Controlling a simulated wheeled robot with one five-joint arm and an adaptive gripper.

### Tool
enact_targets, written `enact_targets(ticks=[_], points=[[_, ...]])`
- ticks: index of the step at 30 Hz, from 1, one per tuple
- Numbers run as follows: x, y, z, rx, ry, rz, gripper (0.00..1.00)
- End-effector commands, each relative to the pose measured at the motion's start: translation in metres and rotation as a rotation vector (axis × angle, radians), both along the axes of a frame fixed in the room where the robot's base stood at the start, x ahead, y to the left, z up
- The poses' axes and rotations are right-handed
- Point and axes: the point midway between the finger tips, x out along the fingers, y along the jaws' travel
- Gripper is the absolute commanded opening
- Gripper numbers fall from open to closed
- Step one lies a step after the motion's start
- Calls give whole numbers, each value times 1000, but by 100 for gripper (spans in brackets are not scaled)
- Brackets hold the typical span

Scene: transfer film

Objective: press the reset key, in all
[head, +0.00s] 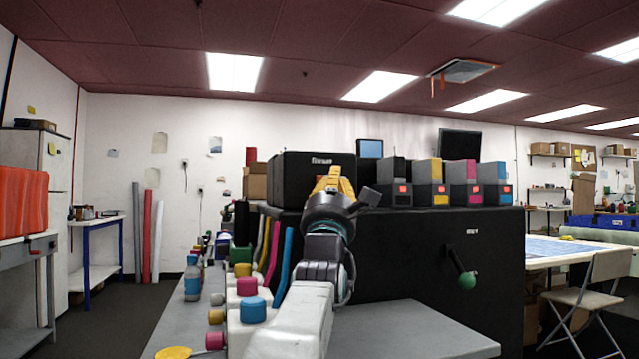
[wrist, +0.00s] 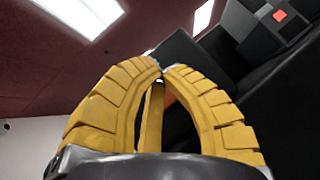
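My gripper (head: 333,180) is raised in front of the large black machine (head: 320,172), near its upper housing. Its yellow fingers cover part of that housing. In the wrist view my gripper (wrist: 162,69) has its fingertips together, with nothing seen held at the tips. A small patch of orange shows behind the fingers; I cannot tell what it is. I cannot make out a key marked reset in either view.
Several grey units with coloured fronts (head: 431,183) stand on the machine's top, to the right. A green-knobbed lever (head: 468,279) sticks out of its front. Coloured capped containers (head: 252,310) stand left of my arm. A grey shelf (head: 400,330) lies below, bare on the right.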

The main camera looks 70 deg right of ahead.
Motion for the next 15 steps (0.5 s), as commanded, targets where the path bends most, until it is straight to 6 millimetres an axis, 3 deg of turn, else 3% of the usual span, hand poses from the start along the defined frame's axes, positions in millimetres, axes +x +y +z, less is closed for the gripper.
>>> enact_targets(ticks=[14, 15], points=[[2, -1, 0, 0, 0, 4, 0], [2, -1, 0, 0, 0, 4, 4]])
